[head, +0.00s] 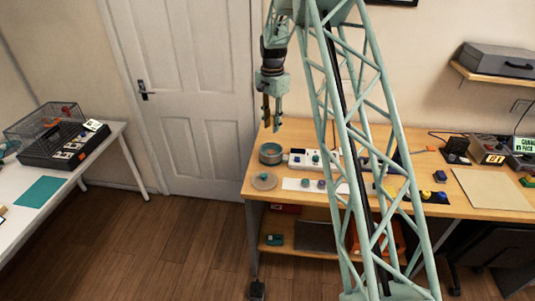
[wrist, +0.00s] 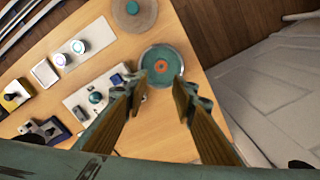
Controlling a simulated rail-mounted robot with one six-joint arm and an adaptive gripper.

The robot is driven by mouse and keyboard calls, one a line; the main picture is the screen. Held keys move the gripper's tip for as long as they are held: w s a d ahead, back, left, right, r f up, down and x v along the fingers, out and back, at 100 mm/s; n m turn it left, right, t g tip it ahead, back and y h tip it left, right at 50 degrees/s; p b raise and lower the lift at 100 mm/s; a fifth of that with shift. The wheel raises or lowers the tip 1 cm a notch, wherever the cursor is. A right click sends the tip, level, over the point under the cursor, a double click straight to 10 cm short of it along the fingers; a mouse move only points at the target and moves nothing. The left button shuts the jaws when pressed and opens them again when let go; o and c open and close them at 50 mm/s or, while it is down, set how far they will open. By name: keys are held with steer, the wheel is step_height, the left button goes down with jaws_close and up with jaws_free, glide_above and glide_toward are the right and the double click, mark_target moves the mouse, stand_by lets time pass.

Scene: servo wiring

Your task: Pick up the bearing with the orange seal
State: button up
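A small ring with an orange centre (wrist: 161,66), which looks like the orange-sealed bearing, lies inside a round grey dish with a teal floor (wrist: 174,47) in the wrist view. The dish also shows in the head view (head: 270,158) at the left end of the wooden bench, where the bearing is too small to make out. My gripper (head: 271,127) hangs above the dish, pointing down. In the wrist view my gripper (wrist: 161,92) is open, its two fingers well apart with nothing between them. The bearing appears just beyond the fingertips, not touched.
A round pad (head: 264,181) with a teal piece lies beside the dish. A white block (wrist: 93,94) with a teal round piece and a pale strip (wrist: 72,55) with round parts are close by. A door (head: 195,90) stands behind the bench's left end.

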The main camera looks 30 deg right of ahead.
steer(key=shift+w+d+f, duration=0.1)
steer(key=shift+w+f, duration=0.25)
steer(key=shift+f, duration=0.2)
steer(key=shift+f, duration=0.15)
glide_above(271, 152)
steer(key=shift+w+d+f+p, duration=0.1)
steer(key=shift+f+p, duration=0.1)
steer(key=shift+f, duration=1.9)
steer(key=shift+w+d+f+p, duration=0.1)
steer(key=shift+f+p, duration=0.05)
steer(key=shift+f, duration=1.9)
steer(key=shift+f, duration=0.15)
steer(key=shift+s+a+f+p, duration=0.1)
steer(key=shift+f+p, duration=0.1)
steer(key=shift+f, duration=1.05)
steer(key=shift+a+f+p, duration=0.1)
steer(key=shift+f+p, duration=0.1)
steer(key=shift+f, duration=1)
steer(key=shift+c, duration=0.3)
steer(key=c, duration=0.5)
